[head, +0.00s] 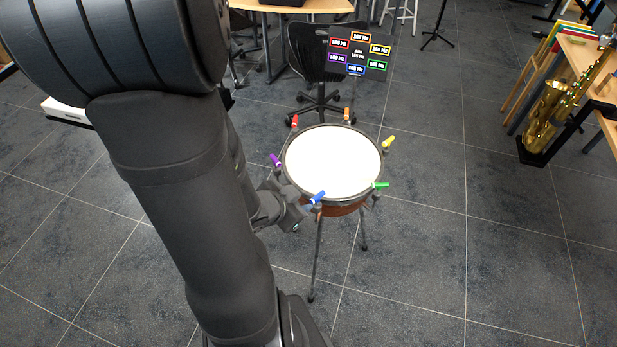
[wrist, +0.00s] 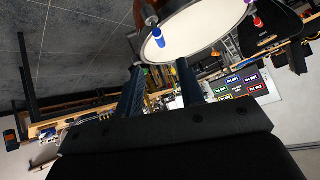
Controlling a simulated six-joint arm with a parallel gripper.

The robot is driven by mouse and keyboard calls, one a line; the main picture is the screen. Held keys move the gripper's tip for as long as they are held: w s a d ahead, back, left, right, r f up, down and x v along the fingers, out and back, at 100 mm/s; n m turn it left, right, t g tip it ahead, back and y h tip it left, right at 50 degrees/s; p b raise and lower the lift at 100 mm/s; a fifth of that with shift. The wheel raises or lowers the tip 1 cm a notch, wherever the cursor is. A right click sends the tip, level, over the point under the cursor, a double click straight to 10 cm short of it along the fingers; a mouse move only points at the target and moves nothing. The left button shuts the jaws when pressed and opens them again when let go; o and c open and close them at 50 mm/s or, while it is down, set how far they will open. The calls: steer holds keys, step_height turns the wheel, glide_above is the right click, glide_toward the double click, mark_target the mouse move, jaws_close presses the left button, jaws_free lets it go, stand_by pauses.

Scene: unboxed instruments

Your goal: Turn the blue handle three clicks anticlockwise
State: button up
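The drum (head: 333,162) has a white head and a brown shell and stands on thin legs. The blue handle (head: 317,198) sticks out from its near rim, slightly left of centre. My gripper (head: 293,218) is close beside it, to its lower left in the head view. In the wrist view my gripper (wrist: 161,72) has its two fingers apart with nothing between them. The blue handle also shows in the wrist view (wrist: 157,37), just beyond the fingertips and roughly midway between them; no contact shows.
Other handles ring the drum: green (head: 381,185), yellow (head: 388,141), orange (head: 346,114), red (head: 295,121) and purple (head: 276,160). A black display (head: 358,55) with coloured labels stands behind, near a black chair (head: 318,60). A saxophone (head: 550,112) is at right.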

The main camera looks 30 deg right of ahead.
mark_target(317, 197)
steer(key=shift+x, duration=6.05)
jaws_close()
